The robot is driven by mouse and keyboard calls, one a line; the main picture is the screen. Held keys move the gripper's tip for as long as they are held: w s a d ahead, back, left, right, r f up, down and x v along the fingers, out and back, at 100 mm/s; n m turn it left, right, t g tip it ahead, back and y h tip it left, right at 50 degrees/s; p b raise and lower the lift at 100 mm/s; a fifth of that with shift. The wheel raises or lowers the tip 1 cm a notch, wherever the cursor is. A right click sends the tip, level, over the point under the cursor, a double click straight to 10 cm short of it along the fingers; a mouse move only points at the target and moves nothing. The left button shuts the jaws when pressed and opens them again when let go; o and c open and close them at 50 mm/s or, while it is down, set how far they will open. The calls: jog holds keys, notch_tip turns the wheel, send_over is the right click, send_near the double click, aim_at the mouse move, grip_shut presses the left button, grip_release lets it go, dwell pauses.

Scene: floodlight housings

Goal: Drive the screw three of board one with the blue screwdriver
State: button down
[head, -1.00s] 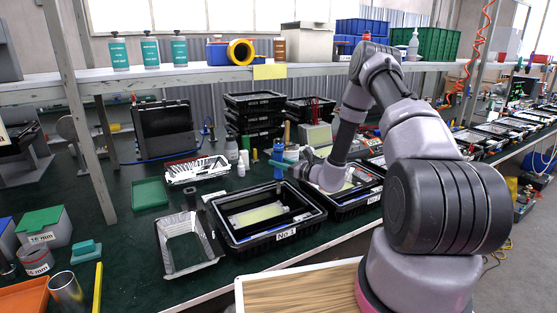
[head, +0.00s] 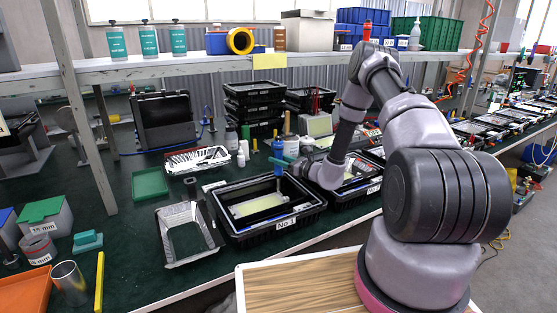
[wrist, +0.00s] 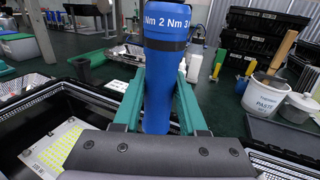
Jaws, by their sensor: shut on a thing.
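The blue screwdriver (wrist: 165,80) stands upright between the teal fingers of my gripper (wrist: 157,98), which is shut on it. In the head view my gripper (head: 281,164) holds the screwdriver (head: 278,147) over the back right part of the black housing marked No 1 (head: 287,224). A pale yellow-green board (head: 257,206) lies inside that housing, and the board (wrist: 50,150) shows at lower left in the wrist view. The screwdriver's tip is hidden in the wrist view. I cannot make out screw three or whether the tip touches anything.
A second black housing (head: 370,190) stands right of the first. An empty metallic frame (head: 186,233) lies to its left. Stacked black crates (head: 254,105) stand behind. A paste pot (wrist: 265,95) with a brush stands at right in the wrist view. A shelf (head: 190,76) runs above the bench.

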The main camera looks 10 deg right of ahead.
jog(key=shift+s+f, duration=0.1)
jog(key=shift+f, duration=1)
dwell(2.7)
jog(key=shift+r, duration=0.2)
